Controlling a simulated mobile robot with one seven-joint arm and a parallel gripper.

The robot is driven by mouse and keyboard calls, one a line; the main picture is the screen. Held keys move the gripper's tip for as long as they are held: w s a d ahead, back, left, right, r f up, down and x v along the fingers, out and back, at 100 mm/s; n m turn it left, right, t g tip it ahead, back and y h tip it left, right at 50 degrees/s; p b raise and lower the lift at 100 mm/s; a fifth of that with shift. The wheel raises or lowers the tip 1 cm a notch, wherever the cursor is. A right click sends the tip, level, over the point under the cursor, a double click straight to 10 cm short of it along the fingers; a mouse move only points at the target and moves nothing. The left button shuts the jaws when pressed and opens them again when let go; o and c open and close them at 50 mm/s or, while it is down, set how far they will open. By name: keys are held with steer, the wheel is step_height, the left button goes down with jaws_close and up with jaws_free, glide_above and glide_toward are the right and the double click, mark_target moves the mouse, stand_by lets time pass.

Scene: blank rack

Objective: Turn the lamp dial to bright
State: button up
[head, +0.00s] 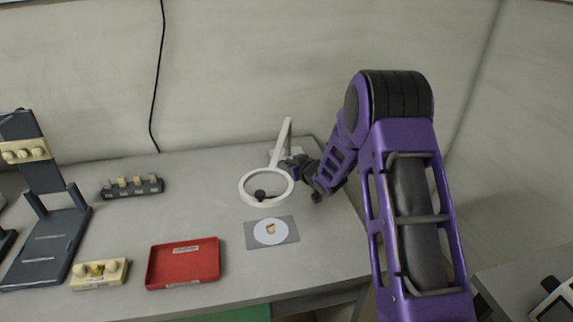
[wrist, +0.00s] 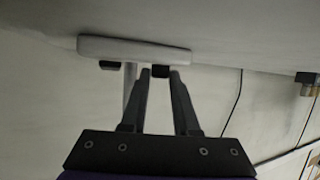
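The lamp is white, with a ring head (head: 243,194) and a slanted arm (head: 281,142), and it stands at the back right of the table. A dark knob (wrist: 160,71), which looks like a dial, sits at the base between my fingertips. A second dark block (wrist: 109,65) is left of it. My gripper (wrist: 160,76) has its fingers apart, one on each side of the knob; whether they press on it is unclear. Dial markings are not visible.
Below the ring lies a grey plate with a white disc (head: 270,232). A red tray (head: 182,264), a cream block (head: 98,274), a dark rack with pegs (head: 133,188) and a dark stand (head: 45,240) are further left. A black cable (head: 158,70) hangs on the wall.

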jaws_close()
